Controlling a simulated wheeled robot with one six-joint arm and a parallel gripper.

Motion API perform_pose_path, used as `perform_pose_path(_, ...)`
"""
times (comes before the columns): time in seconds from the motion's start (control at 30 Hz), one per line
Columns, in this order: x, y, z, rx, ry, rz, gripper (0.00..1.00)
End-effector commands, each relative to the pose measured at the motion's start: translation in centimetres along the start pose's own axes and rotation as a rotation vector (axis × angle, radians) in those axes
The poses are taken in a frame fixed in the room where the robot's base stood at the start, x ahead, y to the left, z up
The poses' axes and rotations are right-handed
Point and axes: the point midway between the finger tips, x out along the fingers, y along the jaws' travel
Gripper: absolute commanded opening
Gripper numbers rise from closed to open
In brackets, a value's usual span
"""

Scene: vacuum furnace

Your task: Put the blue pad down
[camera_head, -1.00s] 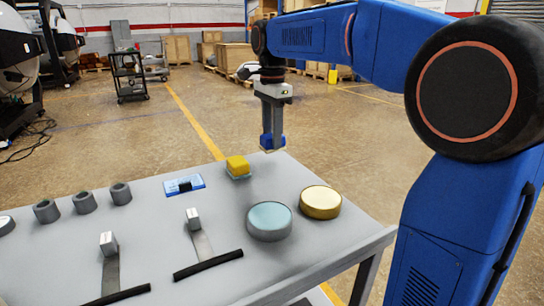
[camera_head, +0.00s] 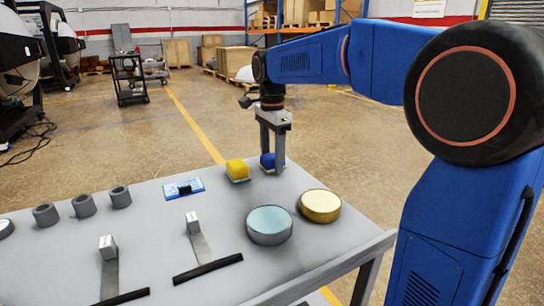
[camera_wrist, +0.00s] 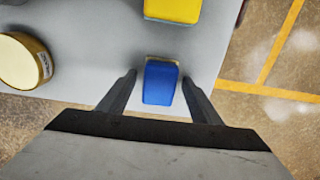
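The blue pad (camera_head: 267,159) is at the far edge of the grey table (camera_head: 325,222), beside the yellow pad (camera_head: 236,169), and appears to rest on the tabletop. In the wrist view the blue pad (camera_wrist: 160,83) lies between the fingers of my gripper (camera_wrist: 159,90), with a gap on each side. My gripper (camera_head: 273,164) is open around it, low over the table, and partly hides it in the head view. The yellow pad also shows at the top of the wrist view (camera_wrist: 173,10).
A pale-blue-topped round tin (camera_head: 270,226) and a gold round tin (camera_head: 320,207) stand to the front. A blue-and-white item (camera_head: 184,188), several grey cylinders (camera_head: 84,206) and two flat-handled tools (camera_head: 201,243) occupy the left and middle. Floor lies beyond the edge.

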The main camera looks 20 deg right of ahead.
Motion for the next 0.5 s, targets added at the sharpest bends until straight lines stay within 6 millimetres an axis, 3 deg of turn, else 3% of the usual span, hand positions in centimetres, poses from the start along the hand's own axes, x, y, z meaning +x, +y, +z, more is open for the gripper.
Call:
perform_pose_path(0.27, 0.3, 0.0, 0.0, 0.0, 0.0, -0.002, 0.59)
perform_pose_path(0.5, -3.2, 0.1, -0.1, 0.0, 0.0, -0.007, 0.59)
